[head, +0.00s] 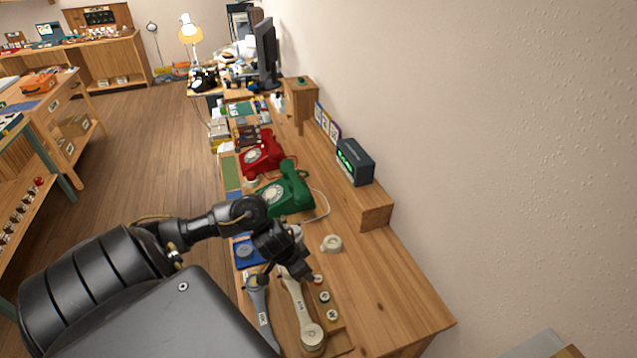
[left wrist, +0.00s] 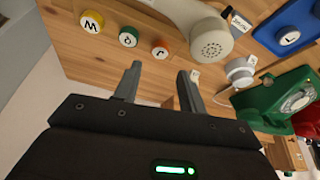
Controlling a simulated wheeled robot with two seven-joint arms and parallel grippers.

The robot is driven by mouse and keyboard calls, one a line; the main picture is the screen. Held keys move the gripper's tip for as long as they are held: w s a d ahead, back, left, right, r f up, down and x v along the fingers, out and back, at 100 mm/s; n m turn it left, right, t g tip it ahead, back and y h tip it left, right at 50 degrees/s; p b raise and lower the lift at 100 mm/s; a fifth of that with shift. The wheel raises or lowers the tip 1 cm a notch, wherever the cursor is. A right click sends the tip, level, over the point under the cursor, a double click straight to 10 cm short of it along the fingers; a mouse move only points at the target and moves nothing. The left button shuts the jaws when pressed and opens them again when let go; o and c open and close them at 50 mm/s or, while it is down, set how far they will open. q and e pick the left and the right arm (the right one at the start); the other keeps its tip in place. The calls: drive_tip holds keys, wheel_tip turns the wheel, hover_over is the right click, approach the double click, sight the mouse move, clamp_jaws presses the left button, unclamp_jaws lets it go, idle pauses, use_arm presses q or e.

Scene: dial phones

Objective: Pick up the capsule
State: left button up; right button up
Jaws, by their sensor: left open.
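A small cream round piece, which looks like the capsule (head: 331,243), lies on the wooden desk to the right of the green phone in the head view. It also shows in the left wrist view (left wrist: 240,70), right of my fingers, apart from them. My left gripper (head: 304,274) is open over the desk near the cream handset (head: 298,300). Its two fingers show in the left wrist view (left wrist: 160,72) with only bare wood between them. The handset's perforated round end (left wrist: 211,46) is just beyond the fingers. My right gripper is not in view.
The green dial phone (head: 285,192) and red dial phone (head: 261,153) stand further along the desk. A grey handset (head: 258,303) lies beside the cream one. Several lettered round buttons (left wrist: 128,37) sit on a wooden block. The desk's right front is clear.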

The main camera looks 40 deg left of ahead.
sight(317, 279)
use_arm(q)
drive_tip(key=shift+b+x, duration=0.4)
drive_tip(key=shift+x, duration=1.85)
drive_tip(key=x, duration=0.4)
drive_tip(key=shift+w+b, duration=0.2)
drive_tip(key=shift+b, duration=0.15)
drive_tip(key=shift+f, duration=0.1)
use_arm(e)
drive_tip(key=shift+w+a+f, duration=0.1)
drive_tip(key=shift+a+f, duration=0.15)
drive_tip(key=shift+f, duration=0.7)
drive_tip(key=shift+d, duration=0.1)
use_arm(q)
drive_tip(key=c, duration=0.7)
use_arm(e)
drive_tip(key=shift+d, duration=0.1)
